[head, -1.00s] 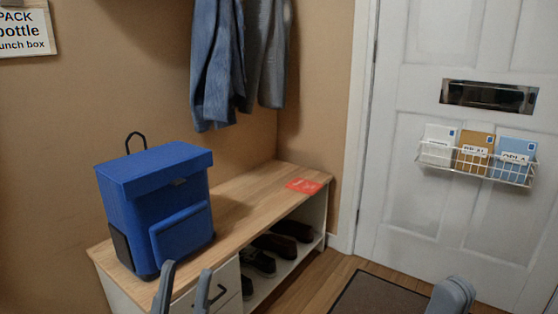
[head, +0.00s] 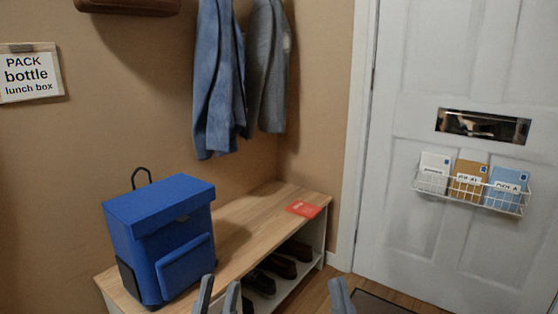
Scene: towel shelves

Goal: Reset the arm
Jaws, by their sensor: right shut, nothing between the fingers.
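My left gripper (head: 219,288) shows at the bottom edge of the head view, in front of the bench. Its two grey fingers stand apart with nothing between them. My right gripper (head: 340,292) is at the bottom edge further right, with its fingers together and empty. Most of both arms is out of the picture below.
A blue backpack (head: 160,238) stands on the wooden bench (head: 255,222), close to my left gripper. A red card (head: 303,209) lies at the bench's far end; shoes (head: 279,267) sit underneath. A white door (head: 460,60) carries a wire letter rack (head: 468,199). Coats (head: 218,80) hang above.

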